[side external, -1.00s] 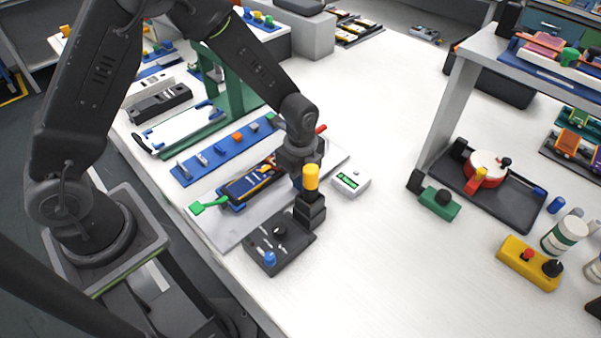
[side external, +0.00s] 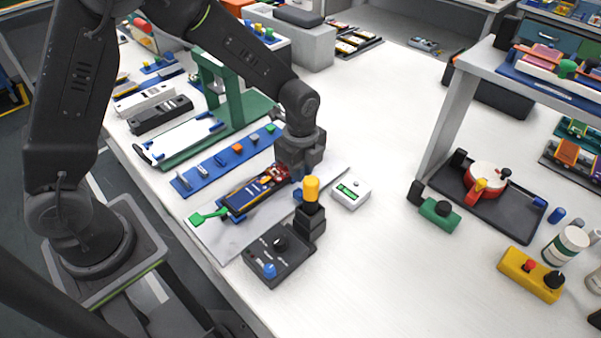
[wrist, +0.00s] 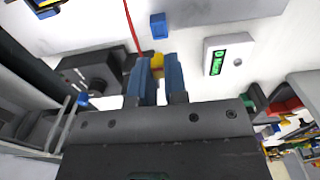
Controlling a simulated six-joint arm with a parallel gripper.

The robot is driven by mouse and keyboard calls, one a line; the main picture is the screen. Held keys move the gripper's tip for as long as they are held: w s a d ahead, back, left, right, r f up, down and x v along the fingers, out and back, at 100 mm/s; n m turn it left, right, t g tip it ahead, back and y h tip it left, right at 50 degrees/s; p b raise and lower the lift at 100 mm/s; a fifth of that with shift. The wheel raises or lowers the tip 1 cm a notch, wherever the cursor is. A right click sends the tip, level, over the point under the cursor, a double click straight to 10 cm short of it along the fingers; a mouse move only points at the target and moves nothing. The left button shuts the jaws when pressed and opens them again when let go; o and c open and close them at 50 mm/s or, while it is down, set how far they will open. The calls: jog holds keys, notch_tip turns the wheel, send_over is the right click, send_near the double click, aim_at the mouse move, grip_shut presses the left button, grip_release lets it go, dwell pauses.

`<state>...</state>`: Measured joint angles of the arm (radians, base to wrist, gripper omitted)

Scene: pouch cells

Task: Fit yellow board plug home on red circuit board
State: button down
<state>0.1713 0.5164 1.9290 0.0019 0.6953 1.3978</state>
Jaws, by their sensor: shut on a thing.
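The red circuit board (side external: 275,174) sits at the right end of the dark pouch cell (side external: 248,193) in the side view. My gripper (wrist: 158,68) is shut, with a small yellow piece, the yellow board plug (wrist: 158,59), between its blue fingertips in the wrist view. In the side view my gripper (side external: 299,182) is just right of the board, and its fingertips are partly hidden behind the yellow-topped post. A thin red wire (wrist: 132,28) runs near the fingertips. I cannot tell whether the plug touches the board.
A black control box (side external: 278,255) with a yellow-topped post (side external: 311,188) stands close in front of my gripper. A white meter with a green display (side external: 350,193) is at its right. A blue rack (side external: 222,160) lies behind the cell. The table centre is clear.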

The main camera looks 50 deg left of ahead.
jog(key=shift+r, duration=0.3)
jog(key=shift+a, duration=0.1)
send_over(276, 175)
jog(key=shift+w+a, duration=0.2)
jog(key=shift+a, duration=0.1)
dwell(1.1)
jog(key=shift+f, duration=0.1)
jog(key=shift+f, duration=1.95)
jog(key=shift+f, duration=0.8)
jog(key=c, duration=1.1)
grip_release()
